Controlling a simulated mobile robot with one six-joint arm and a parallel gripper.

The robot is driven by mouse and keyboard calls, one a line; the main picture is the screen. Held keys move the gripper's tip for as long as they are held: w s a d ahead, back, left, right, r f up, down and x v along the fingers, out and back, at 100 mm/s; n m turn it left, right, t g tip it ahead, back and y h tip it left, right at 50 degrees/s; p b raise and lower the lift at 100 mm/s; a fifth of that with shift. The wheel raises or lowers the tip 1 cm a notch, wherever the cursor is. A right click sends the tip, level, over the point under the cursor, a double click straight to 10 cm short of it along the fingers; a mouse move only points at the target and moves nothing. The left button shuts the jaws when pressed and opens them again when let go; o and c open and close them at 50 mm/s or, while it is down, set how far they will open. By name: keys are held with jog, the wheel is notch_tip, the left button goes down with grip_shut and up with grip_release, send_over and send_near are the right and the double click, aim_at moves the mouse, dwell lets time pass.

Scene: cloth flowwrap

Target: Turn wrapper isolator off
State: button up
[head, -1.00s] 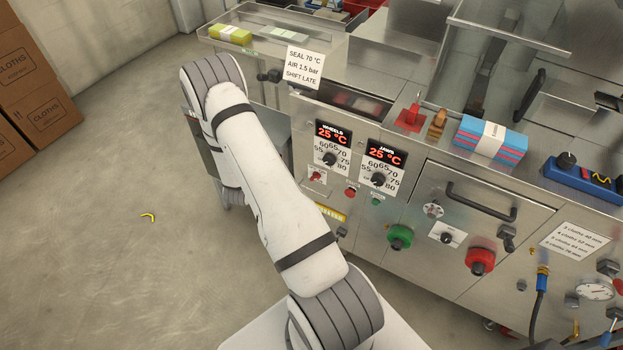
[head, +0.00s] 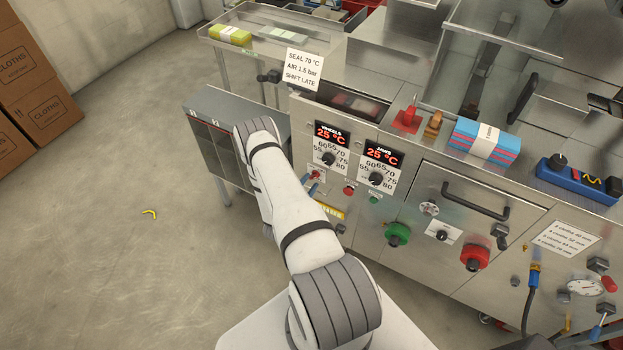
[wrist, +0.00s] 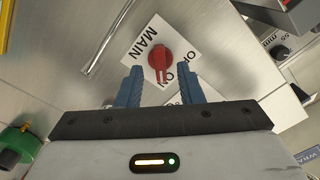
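A red rotary switch (wrist: 160,58) sits on a white label reading MAIN, with ON and a partly covered word beside it. Its handle points toward my gripper, near the lettering; the exact set position is hard to tell. My gripper (wrist: 158,82) is open, with one blue finger on each side of the handle's end, apart from it. In the head view the red switch (head: 316,175) is on the steel front panel, left of the lower buttons. My gripper (head: 312,187) is in front of it, mostly hidden by my arm.
Two dials with 25 °C displays (head: 332,134) are above the switch. Green (head: 397,234) and red (head: 474,257) push buttons stick out lower right. A grey cabinet (head: 213,150) stands left of the panel. A yellow scrap (head: 149,212) lies on open floor.

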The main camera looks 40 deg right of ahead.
jog(key=shift+x, duration=1.05)
jog(key=shift+c, duration=0.2)
grip_shut()
